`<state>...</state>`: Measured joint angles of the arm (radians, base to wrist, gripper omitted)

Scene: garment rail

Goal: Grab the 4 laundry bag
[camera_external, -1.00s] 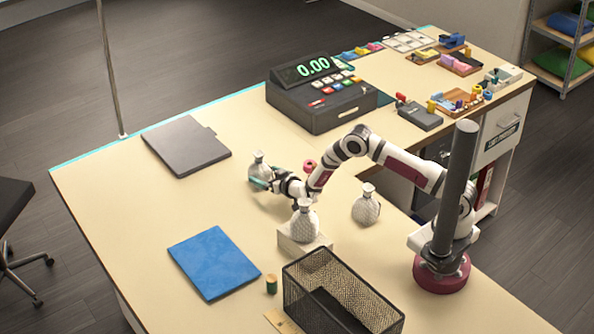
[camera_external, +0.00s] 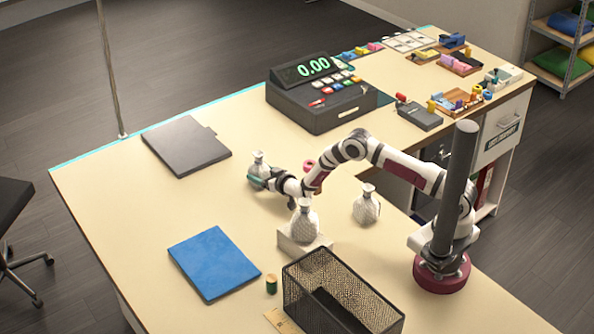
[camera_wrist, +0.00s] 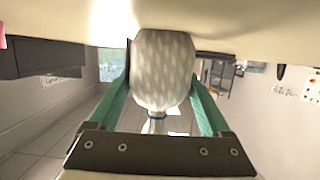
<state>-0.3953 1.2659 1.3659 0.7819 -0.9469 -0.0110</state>
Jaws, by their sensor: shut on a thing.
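A pale patterned laundry bag (camera_external: 259,165) with a tied neck stands on the counter at the far end of my arm. My gripper (camera_external: 258,181) is at this bag. In the wrist view, the green fingers of my gripper (camera_wrist: 161,95) lie on both sides of the bag (camera_wrist: 163,65), shut on it. A second laundry bag (camera_external: 305,222) stands on a small white block (camera_external: 300,247). A third laundry bag (camera_external: 366,206) stands on the counter to the right. I see no other laundry bag.
A black mesh basket (camera_external: 335,295) stands at the front. A blue folder (camera_external: 214,263), a green spool (camera_external: 271,284) and a dark grey folder (camera_external: 186,145) lie on the counter. A cash register (camera_external: 325,95) stands behind.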

